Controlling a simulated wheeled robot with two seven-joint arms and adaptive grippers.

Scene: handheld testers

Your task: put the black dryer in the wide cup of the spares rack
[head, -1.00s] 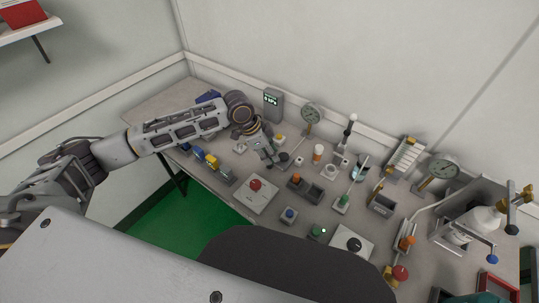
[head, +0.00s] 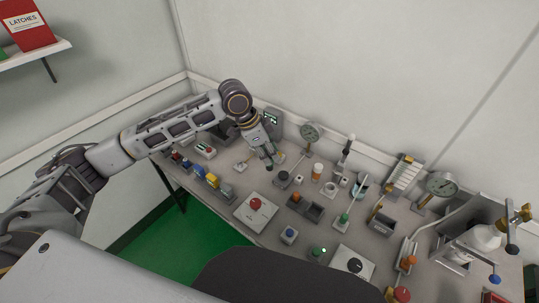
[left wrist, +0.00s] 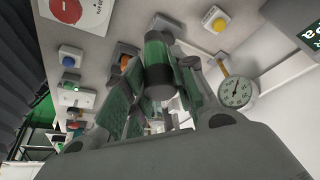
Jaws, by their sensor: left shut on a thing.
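My left gripper (head: 268,163) is above the back part of the bench, left of the dial gauge. In the left wrist view its fingers are shut on a dark cylinder (left wrist: 158,72) with a green-looking middle, which I take to be the black dryer. The cylinder is held clear of the bench. In the head view the gripper mostly hides it. A white ring-shaped holder (head: 329,189) sits right of the gripper, near an orange-capped bottle (head: 317,172). I cannot tell whether this is the rack's wide cup. My right gripper is not in view.
A red-button panel (head: 256,211) and a tray with an orange knob (head: 306,206) lie in front. Several upright fittings crowd the right side.

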